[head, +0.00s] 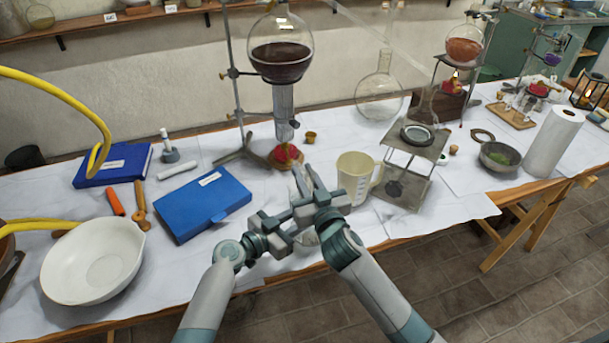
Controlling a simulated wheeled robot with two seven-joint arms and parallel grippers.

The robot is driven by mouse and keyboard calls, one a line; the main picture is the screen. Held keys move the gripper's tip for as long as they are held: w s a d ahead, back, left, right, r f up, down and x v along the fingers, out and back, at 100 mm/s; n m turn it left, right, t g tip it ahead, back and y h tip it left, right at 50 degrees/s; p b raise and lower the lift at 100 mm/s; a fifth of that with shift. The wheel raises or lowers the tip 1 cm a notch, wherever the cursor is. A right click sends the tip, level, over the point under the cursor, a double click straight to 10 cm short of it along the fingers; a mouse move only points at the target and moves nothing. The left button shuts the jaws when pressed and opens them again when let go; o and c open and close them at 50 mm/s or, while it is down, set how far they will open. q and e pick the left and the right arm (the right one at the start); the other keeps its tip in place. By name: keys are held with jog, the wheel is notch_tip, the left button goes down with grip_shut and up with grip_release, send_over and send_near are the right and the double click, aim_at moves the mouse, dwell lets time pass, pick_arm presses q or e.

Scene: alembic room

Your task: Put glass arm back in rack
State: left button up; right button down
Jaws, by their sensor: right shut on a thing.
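My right gripper (309,180) is shut over the near middle of the table, beside the measuring jug. What it holds is too small and pale to make out, and I cannot tell whether it is the glass arm. My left gripper (290,215) is close beside it, almost touching, and its fingers are partly hidden. A long clear glass tube (385,40) slants down to the right from near the top of the round flask of dark liquid (281,55). I cannot clearly pick out a rack.
A cream measuring jug (355,180) stands just right of my grippers. A blue case (203,203) and a white bowl (92,262) lie left. A metal stand (405,172) is right, with a clear round flask (379,98) behind. White cloth (465,205) is bare near the front right edge.

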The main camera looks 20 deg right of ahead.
aim_at(308, 172)
jog(key=shift+r, duration=3.2)
pick_arm(q)
jog(key=o, duration=1)
jog(key=shift+r, duration=0.1)
jog(key=shift+a, duration=0.15)
jog(key=shift+s+a, duration=0.15)
jog(key=shift+a, duration=0.1)
pick_arm(e)
jog(key=shift+f, duration=0.15)
notch_tip(308, 172, down, 3)
jog(key=b, duration=0.3)
jog(key=shift+r, duration=0.2)
pick_arm(q)
jog(key=v, duration=1.1)
